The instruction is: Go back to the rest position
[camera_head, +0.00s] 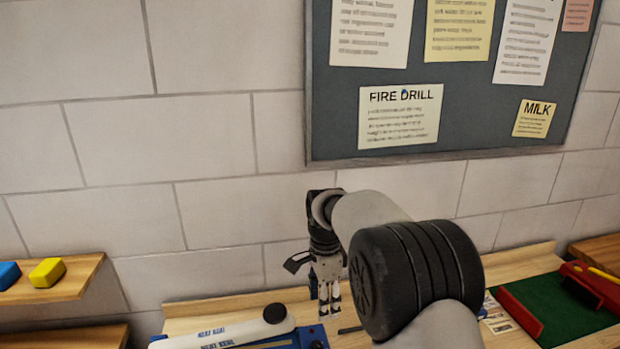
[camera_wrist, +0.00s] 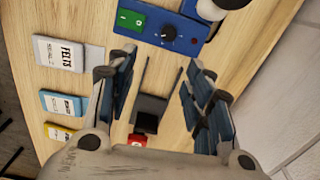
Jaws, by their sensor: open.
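My gripper (camera_head: 325,300) hangs fingers-down over the wooden bench (camera_head: 215,312), close to the brick wall. In the wrist view my gripper (camera_wrist: 158,85) is open, its two dark-blue padded fingers wide apart. Nothing is held between them. A dark block with two thin dark rods (camera_wrist: 150,108) shows on the bench between the fingers, with a small red piece (camera_wrist: 137,140) by it. I cannot tell their height gap to the fingertips.
Labelled packs (camera_wrist: 58,54) line the bench edge. A green mat (camera_head: 565,315) and red tool (camera_head: 590,283) lie right. A shelf (camera_head: 75,280) holds yellow and blue blocks.

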